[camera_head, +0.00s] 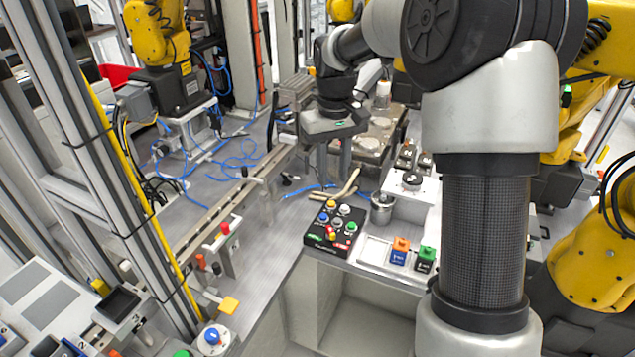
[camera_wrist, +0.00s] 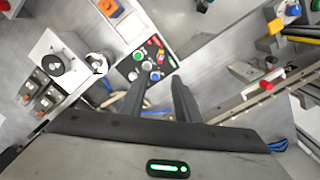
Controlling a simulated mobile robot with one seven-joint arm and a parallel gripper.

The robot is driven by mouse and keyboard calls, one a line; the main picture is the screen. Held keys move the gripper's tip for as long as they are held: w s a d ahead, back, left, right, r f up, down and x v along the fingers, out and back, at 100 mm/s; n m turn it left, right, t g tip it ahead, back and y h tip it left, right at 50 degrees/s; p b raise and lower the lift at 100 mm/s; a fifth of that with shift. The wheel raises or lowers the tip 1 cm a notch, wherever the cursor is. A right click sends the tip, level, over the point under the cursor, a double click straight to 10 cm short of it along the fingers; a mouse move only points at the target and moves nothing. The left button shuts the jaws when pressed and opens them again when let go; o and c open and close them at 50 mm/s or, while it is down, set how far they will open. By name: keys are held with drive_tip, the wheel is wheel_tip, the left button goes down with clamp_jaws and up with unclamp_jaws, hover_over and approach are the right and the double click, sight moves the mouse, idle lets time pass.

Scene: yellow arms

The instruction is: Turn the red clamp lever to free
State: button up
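A small red lever piece (camera_head: 225,228) sits on a grey bracket at the rail left of centre in the head view. A red piece on the rail (camera_wrist: 266,85) also shows in the wrist view, right of the fingers; I take it for the same lever, but its set position is too small to tell. My gripper (camera_head: 334,176) points down over the bench, behind and to the right of the lever and apart from it. In the wrist view its two fingers (camera_wrist: 163,72) stand apart with nothing between them.
A black button box (camera_head: 334,228) stands on the bench edge below my gripper. Orange-blue (camera_head: 400,251) and green-black (camera_head: 426,259) blocks lie to its right, near a metal pot (camera_head: 382,208). A yellow paddle (camera_head: 229,305) and blue knob (camera_head: 212,337) are at front left. Blue cables lie behind the rail.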

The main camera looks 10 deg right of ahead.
sight(330, 229)
drive_tip(key=f, duration=1.7)
drive_tip(key=shift+w+f, duration=0.3)
clamp_jaws()
